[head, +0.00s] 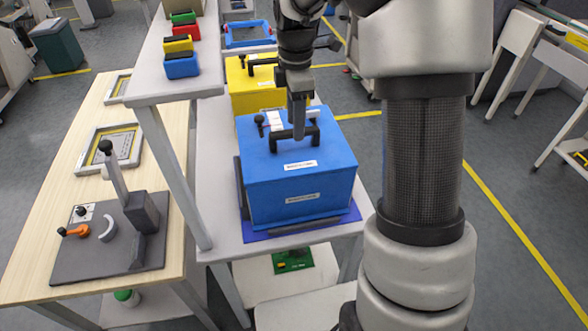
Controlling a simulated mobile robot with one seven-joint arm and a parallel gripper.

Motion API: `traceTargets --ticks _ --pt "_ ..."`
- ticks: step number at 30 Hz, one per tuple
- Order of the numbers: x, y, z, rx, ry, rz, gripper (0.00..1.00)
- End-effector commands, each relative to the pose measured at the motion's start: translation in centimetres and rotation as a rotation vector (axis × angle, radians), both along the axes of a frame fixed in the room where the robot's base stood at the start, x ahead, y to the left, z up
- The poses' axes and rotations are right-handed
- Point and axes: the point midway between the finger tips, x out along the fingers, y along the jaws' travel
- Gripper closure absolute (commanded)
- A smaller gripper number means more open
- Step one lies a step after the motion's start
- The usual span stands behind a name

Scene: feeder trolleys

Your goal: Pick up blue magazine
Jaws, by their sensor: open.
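The blue magazine (301,192) is a box with white labels and a black handle (313,134) on top. It sits upright on a blue mat with dark side rails, near the front end of a white trolley shelf. My gripper (299,132) points down right at the handle and partly hides it. Its fingers look open, but I cannot tell from this view whether they are around the handle or just above it. The magazine rests on the shelf and is not lifted.
A yellow magazine (256,92) stands close behind the blue one. A raised white shelf (184,85) with small coloured blocks is at the left. A wooden bench (62,205) with a lever device (115,232) stands farther left. A green board (292,261) lies on the lower shelf.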

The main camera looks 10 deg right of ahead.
Motion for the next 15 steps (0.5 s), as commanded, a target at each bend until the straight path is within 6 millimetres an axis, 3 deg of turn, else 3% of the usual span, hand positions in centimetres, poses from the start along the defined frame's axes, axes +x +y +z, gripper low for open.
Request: traceTargets --ticks 9,15 --pt "0.1 0.3 -4.4 0.0 0.003 0.0 0.58" --pt "0.1 0.3 -4.7 0.0 0.001 0.0 0.58"
